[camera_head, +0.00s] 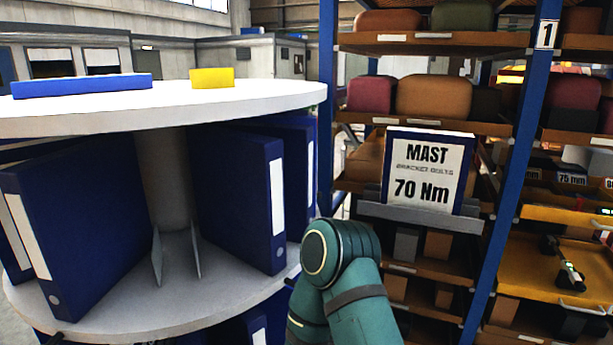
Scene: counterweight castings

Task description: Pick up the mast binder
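A blue-edged panel (428,171) with a white face reads "MAST BRACKET BOLTS 70 Nm". It stands upright on a grey ledge (420,216) in front of the shelving; I cannot tell whether it is a binder or a sign. Several blue binders stand upright on a round white carousel (215,312) at left, including a large one (240,195) and one at the left (85,235). Their spine labels are not readable. A teal arm link of mine rises at the bottom centre, in front of the carousel's right edge. Neither gripper is clearly visible.
The carousel's round white top (285,92) carries a blue flat block (82,86) and a yellow block (212,77). Blue-post shelving (505,190) with brown and red castings fills the right. An orange tray (555,275) holds a dark tool.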

